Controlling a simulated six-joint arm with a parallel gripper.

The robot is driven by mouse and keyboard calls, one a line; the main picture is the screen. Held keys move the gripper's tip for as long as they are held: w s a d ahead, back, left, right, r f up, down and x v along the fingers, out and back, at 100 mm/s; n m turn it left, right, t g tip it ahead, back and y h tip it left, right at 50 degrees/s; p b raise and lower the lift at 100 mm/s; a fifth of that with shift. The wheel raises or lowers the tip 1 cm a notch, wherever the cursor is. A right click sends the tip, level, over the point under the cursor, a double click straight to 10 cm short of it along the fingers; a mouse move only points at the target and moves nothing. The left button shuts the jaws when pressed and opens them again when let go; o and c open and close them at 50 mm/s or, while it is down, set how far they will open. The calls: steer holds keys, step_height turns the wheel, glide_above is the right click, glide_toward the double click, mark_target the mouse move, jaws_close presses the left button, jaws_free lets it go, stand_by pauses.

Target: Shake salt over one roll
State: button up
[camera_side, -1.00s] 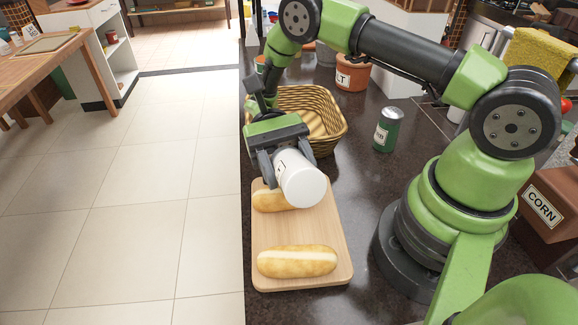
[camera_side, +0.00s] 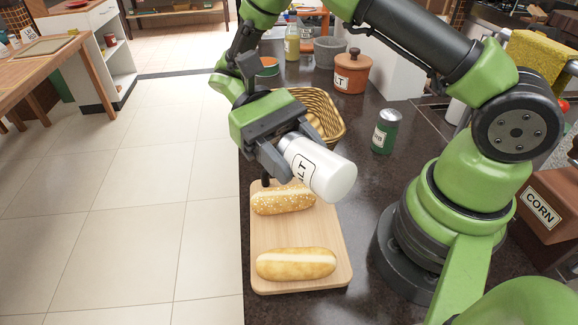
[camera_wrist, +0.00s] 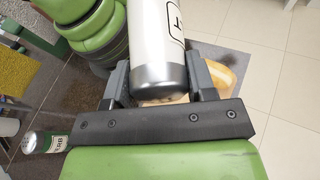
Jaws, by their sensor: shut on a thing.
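My gripper (camera_side: 276,160) is shut on the white salt shaker (camera_side: 322,170), labelled "ALT" as far as it shows. The shaker is tilted, its white end pointing down to the right, above the far part of the wooden board (camera_side: 290,228). In the wrist view the shaker (camera_wrist: 155,40) lies between the two fingers, its grey metal end towards me. The far roll (camera_side: 283,201) lies on the board just below the shaker and has pale specks on it. The near roll (camera_side: 296,263) lies on the board and looks plain.
A wicker basket (camera_side: 325,112) stands behind the board. A brown lidded pot (camera_side: 352,74) and a grey bowl (camera_side: 329,50) are farther back. A box marked CORN (camera_side: 541,208) is at right. Dark counter is free right of the board.

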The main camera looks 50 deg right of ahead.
mark_target(311, 145)
steer(key=r+n+t+h, duration=0.1)
steer(key=r+t+h, duration=0.1)
steer(key=t, duration=0.1)
steer(key=s+r+n+t+h, duration=0.1)
steer(key=r+n+t+h, duration=0.1)
steer(key=t, duration=0.1)
steer(key=shift+s+a+r, duration=0.1)
steer(key=shift+a, duration=0.1)
steer(key=shift+r+t, duration=0.4)
steer(key=shift+t, duration=0.7)
steer(key=r+t, duration=0.1)
steer(key=t, duration=0.1)
steer(key=a+r+n+t, duration=0.1)
steer(key=t, duration=0.1)
steer(key=r+n+t, duration=0.1)
steer(key=r+t, duration=0.1)
steer(key=t, duration=0.1)
steer(key=shift+s+a, duration=0.3)
steer(key=shift+s, duration=0.1)
steer(key=r+t, duration=0.1)
steer(key=s+a+r+n+t+y, duration=0.1)
steer(key=r, duration=0.1)
steer(key=a+r+t, duration=0.1)
steer(key=shift+s+r+n+y, duration=0.2)
steer(key=shift+r+n+y, duration=0.1)
steer(key=shift+r+n, duration=0.1)
steer(key=shift+w+f, duration=0.1)
steer(key=shift+f, duration=0.05)
